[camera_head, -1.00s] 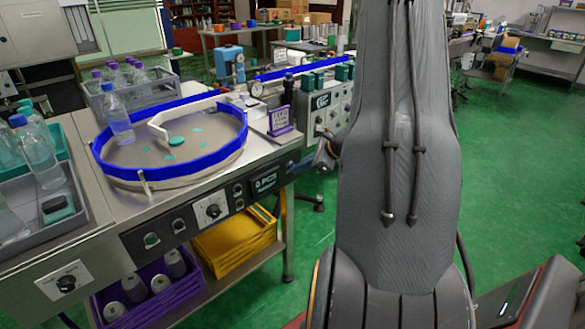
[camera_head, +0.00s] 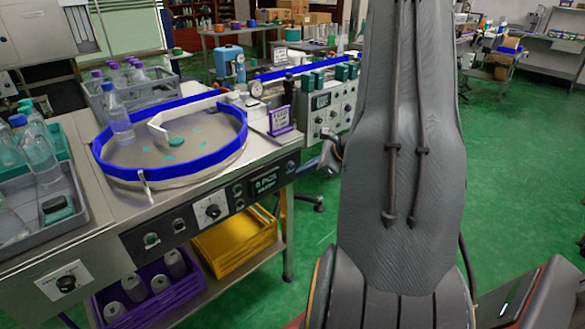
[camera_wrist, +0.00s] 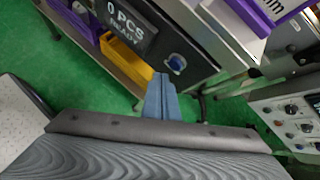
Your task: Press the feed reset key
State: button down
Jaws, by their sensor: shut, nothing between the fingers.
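The feed reset key appears to be the round blue button (camera_wrist: 174,62) on the dark front panel, beside the display (camera_wrist: 131,25) reading "0 PCS READY". The button also shows in the head view (camera_head: 291,166) at the right end of the panel. My gripper (camera_wrist: 161,76) is shut and empty, its blue fingers pointing at the panel. In the wrist view its tips lie just below and left of the button. A gap between tips and button shows in the picture, but its depth is hard to judge. In the head view my arm hides most of the gripper.
The machine carries a round feed bowl (camera_head: 172,163) with a blue rim and a purple-framed sign (camera_head: 280,120). A yellow crate (camera_head: 235,240) and a purple crate (camera_head: 150,300) sit on the lower shelf. Green floor (camera_head: 515,160) is open at right.

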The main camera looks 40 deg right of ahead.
jog(key=s, duration=0.4)
jog(key=shift+s+d, duration=0.15)
jog(key=shift+s, duration=0.15)
dwell(0.6)
jog(key=s+a+r+n+g+y, duration=0.1)
jog(key=a+r+n+g, duration=0.3)
jog(key=a, duration=0.6)
jog(key=s+a+r+n+g+y, duration=0.1)
jog(key=a+n, duration=0.6)
jog(key=a, duration=0.3)
jog(key=s+a+r+n+g+h, duration=0.1)
jog(key=s+a+r+n+h, duration=0.1)
jog(key=s+a+n, duration=0.4)
jog(key=s+a+r+n+g+h, duration=0.2)
jog(key=s+a+n, duration=0.4)
jog(key=n, duration=0.4)
jog(key=shift+a+r+n+g+h, duration=0.3)
jog(key=shift+a+r+h, duration=0.25)
jog(key=shift+h, duration=0.25)
